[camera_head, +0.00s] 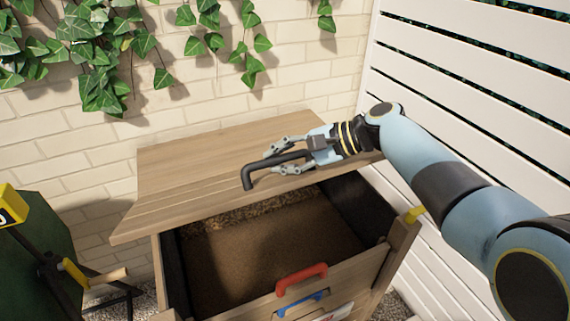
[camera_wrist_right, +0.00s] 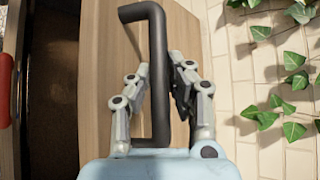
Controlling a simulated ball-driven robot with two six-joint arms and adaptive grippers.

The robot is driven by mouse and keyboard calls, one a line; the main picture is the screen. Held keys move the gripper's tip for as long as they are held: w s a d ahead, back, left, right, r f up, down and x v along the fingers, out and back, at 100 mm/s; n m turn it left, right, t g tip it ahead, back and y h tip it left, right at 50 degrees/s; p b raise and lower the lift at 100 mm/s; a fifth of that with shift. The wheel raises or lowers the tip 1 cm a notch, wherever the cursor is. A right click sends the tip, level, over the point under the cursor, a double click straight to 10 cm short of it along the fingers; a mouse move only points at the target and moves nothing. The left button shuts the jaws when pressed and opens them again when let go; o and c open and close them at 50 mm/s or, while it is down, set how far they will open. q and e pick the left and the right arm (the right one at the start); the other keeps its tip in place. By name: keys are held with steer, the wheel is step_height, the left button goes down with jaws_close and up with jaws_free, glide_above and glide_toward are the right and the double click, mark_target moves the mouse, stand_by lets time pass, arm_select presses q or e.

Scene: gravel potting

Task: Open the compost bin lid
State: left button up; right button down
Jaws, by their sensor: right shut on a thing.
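The compost bin's wooden lid (camera_head: 190,180) is raised and tilted back toward the brick wall. A black bar handle (camera_head: 262,167) sits on the lid near its front edge. My right gripper (camera_head: 285,160) is at this handle; in the right wrist view its fingers (camera_wrist_right: 158,85) are on both sides of the handle (camera_wrist_right: 158,40), shut on it. Below the lid, the open bin (camera_head: 270,245) shows brown compost inside dark walls. My left gripper is not in view.
A red handle (camera_head: 302,280) and a blue handle (camera_head: 303,304) are on the bin's front. A white slatted fence (camera_head: 470,60) stands at the right, a brick wall (camera_head: 300,80) with ivy behind. A dark green object (camera_head: 45,235) with a black frame stands at the left.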

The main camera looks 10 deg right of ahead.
steer(key=shift+w+a+r+p, duration=0.15)
steer(key=shift+w+r+p, duration=0.15)
steer(key=shift+w+r, duration=0.3)
steer(key=c, duration=1.5)
jaws_free()
steer(key=v, duration=1.2)
steer(key=shift+r, duration=0.15)
